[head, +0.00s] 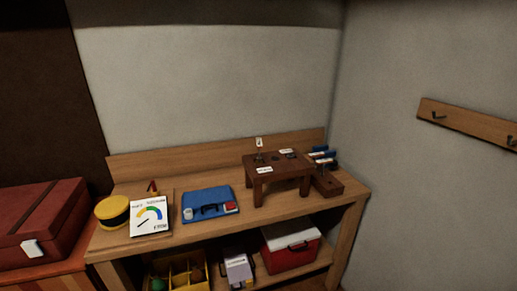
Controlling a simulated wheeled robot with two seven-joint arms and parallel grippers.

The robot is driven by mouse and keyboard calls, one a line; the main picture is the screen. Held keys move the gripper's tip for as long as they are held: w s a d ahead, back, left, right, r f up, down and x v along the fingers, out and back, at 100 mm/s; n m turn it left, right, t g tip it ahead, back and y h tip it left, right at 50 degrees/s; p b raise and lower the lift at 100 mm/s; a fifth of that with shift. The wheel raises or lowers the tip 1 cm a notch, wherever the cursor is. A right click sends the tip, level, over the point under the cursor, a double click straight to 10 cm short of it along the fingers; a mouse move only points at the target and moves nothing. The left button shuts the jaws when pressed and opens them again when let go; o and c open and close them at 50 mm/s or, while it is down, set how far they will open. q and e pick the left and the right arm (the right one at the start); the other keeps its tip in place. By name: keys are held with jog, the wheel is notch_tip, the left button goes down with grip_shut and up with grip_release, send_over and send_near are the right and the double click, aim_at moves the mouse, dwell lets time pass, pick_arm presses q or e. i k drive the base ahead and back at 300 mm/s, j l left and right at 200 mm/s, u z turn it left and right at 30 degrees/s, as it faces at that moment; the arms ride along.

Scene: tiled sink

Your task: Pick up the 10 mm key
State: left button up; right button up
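I cannot single out the 10 mm key; the labels are too small to read. A small dark-wood stand (290,173) on the right of the workbench bears white labels and small dark pieces. A thin dark upright piece with a white tag (259,142) stands at its back left. Just right of the stand, a dark wooden block (328,184) has blue-handled and dark items at its back, partly hidden. Neither of my grippers is in view.
The workbench (262,213) also carries a blue mat (207,193) with small items, a gauge board (152,215) and a yellow-black round case (112,211). A red cooler (290,253) and yellow bin (181,272) sit below. A red chest (40,222) stands left; a hook rail (465,121) is right.

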aim_at(258, 140)
jog(key=i+l, duration=0.95)
